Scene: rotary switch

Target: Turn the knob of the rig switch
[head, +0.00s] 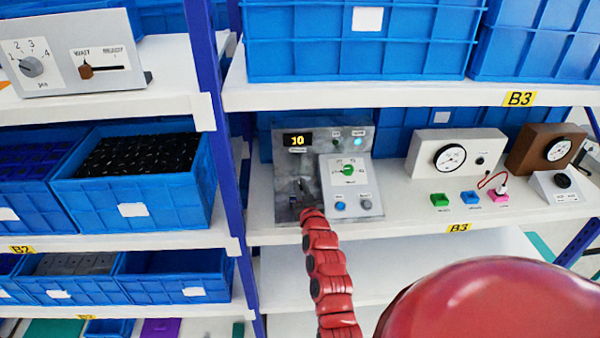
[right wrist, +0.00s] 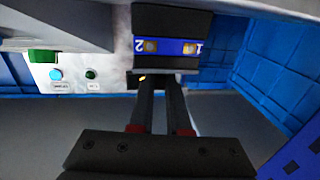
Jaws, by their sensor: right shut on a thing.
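The grey metal rig (head: 283,212) stands on the middle shelf, with a lit yellow "10" display (head: 297,140). My right gripper (head: 303,188) is at the rig's left part, below the display, and shows small and dark. In the right wrist view its two black fingers (right wrist: 160,95) are shut on the switch knob, which is mostly hidden between and behind them. A dark block with a blue strip marked 2 and 1 (right wrist: 170,47) lies just beyond the fingertips, its figures upside down. My left gripper is not in view.
Right of my gripper, a sloped panel (head: 335,203) carries a green dial knob (head: 348,169) and two buttons. A blue lamp (head: 357,141) glows above it. A white gauge box (head: 425,163) stands further right. A shelf board (head: 390,97) with blue bins runs above.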

